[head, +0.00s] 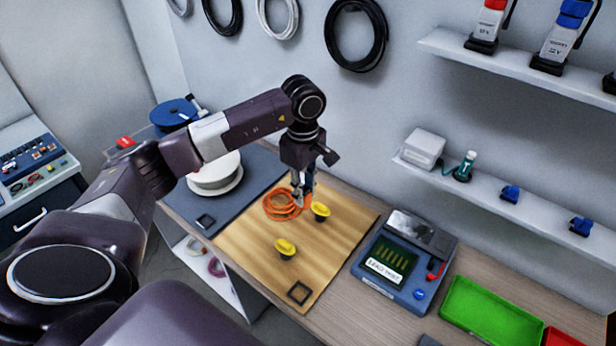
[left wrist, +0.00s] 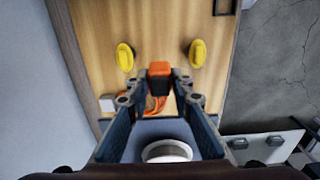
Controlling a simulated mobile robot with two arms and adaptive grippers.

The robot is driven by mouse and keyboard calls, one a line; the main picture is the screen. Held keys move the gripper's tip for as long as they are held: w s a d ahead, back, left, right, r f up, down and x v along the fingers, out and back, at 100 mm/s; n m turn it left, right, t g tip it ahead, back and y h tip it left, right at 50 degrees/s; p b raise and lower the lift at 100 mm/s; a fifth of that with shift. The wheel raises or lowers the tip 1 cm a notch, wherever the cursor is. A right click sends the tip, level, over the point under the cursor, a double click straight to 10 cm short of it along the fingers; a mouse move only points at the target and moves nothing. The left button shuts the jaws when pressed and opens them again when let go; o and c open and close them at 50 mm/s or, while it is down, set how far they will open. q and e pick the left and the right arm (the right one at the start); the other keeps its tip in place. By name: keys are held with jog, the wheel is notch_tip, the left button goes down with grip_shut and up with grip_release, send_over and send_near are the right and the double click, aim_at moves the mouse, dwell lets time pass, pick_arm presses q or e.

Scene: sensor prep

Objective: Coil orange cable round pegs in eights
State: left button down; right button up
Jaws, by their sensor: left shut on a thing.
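The orange cable (head: 278,210) lies in a loose coil at the back of the wooden board (head: 340,238). Two yellow-topped pegs stand on the board, a far peg (head: 320,210) and a near peg (head: 285,247). My left gripper (head: 303,194) is low beside the coil, just left of the far peg. In the left wrist view it is shut on the cable's orange block-like end (left wrist: 159,69). Both pegs, left (left wrist: 125,56) and right (left wrist: 197,53), show beyond the fingertips there, free of cable. Part of the coil is hidden behind the fingers. My right gripper is not in view.
A blue tester (head: 403,262) stands right of the board, with a green tray (head: 490,312) beyond it. A white spool (head: 216,178) sits on the grey mat at left. A small dark square (head: 299,292) marks the board's front corner.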

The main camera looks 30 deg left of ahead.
pick_arm(q)
jog(key=shift+f, duration=0.45)
jog(key=shift+s+a+f+b, duration=0.1)
jog(key=shift+f+b, duration=0.25)
jog(key=shift+b, duration=0.05)
jog(key=shift+f, duration=0.35)
notch_tip(320, 180, down, 3)
jog(key=shift+r+b, duration=0.15)
jog(key=shift+b, duration=0.65)
jog(key=shift+f, duration=0.55)
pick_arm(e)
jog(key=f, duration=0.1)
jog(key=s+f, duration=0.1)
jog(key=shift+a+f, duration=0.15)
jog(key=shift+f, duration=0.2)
